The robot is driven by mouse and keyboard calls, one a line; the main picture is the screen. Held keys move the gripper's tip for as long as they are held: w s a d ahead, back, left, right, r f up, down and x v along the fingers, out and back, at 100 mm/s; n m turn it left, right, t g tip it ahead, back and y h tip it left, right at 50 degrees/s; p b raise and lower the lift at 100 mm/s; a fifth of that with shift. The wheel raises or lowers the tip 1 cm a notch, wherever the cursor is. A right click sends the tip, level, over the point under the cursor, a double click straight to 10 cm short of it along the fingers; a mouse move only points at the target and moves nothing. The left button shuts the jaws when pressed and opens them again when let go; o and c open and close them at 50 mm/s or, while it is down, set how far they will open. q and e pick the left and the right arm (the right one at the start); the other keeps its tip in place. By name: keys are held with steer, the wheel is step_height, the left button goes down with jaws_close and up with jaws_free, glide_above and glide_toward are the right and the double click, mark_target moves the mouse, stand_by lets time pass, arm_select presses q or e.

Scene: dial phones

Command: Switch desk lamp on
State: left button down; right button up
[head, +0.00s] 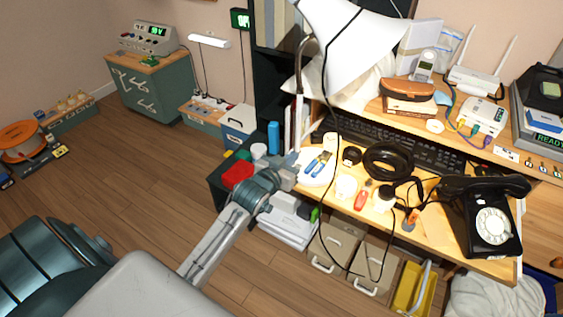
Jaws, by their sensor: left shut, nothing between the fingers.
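The desk lamp has a large white shade (350,45) at the top centre and a curved grey neck (299,75) running down to the desk's left end. A round white base (318,168) sits there, with blue-handled pliers (318,163) over it. My left gripper (292,165) is shut and empty at the desk's left edge, close beside the base. I cannot tell whether it touches the base, and I see no clear switch. The bulb is hidden by the shade. The desktop is brightly lit, but I cannot tell from what source. My right gripper is out of view.
A black dial phone (491,222) stands at the desk's right end. A coil of black cable (388,160), a keyboard (400,142) and small tools crowd the desk. A dark cable hangs in front of it. The wooden floor (130,165) at left is mostly free.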

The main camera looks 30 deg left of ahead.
arm_select(q)
steer(key=s, duration=0.1)
steer(key=s+r, duration=0.1)
steer(key=s, duration=0.1)
steer(key=s+r, duration=0.1)
steer(key=s, duration=0.1)
steer(key=shift+s+r, duration=0.1)
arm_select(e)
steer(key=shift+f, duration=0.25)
